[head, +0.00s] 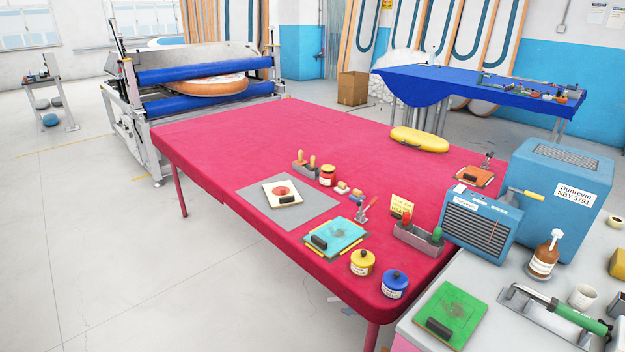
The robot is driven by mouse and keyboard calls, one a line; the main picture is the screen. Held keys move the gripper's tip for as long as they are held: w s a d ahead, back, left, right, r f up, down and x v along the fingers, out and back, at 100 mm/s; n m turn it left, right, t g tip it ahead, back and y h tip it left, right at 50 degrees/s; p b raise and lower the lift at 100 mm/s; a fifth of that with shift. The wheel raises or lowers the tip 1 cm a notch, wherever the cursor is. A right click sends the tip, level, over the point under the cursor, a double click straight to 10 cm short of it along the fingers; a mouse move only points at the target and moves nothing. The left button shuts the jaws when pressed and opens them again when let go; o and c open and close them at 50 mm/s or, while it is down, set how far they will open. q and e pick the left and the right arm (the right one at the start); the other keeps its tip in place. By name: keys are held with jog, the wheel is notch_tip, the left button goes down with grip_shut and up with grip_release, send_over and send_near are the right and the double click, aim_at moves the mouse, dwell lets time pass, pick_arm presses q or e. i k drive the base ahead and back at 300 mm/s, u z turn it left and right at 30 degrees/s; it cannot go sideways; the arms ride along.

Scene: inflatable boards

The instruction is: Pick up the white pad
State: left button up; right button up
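A white pad (270,188) with a red round mark and a dark block-like handle lies flat on a grey mat (310,209). The mat is on the red-covered table (250,140), near its front edge. Nothing covers the pad. Neither of my grippers shows in the head view.
Close to the pad are a holder with wooden-handled tools (306,166), a red jar (328,176), a teal pad (345,233), and yellow (362,264) and blue (395,285) jars. A grey side table with a blue radio-like box (480,222) stands right. The table's far left is clear.

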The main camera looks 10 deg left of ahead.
aim_at(342, 189)
jog(key=u, duration=0.75)
jog(key=i, duration=0.7)
jog(key=u, duration=0.55)
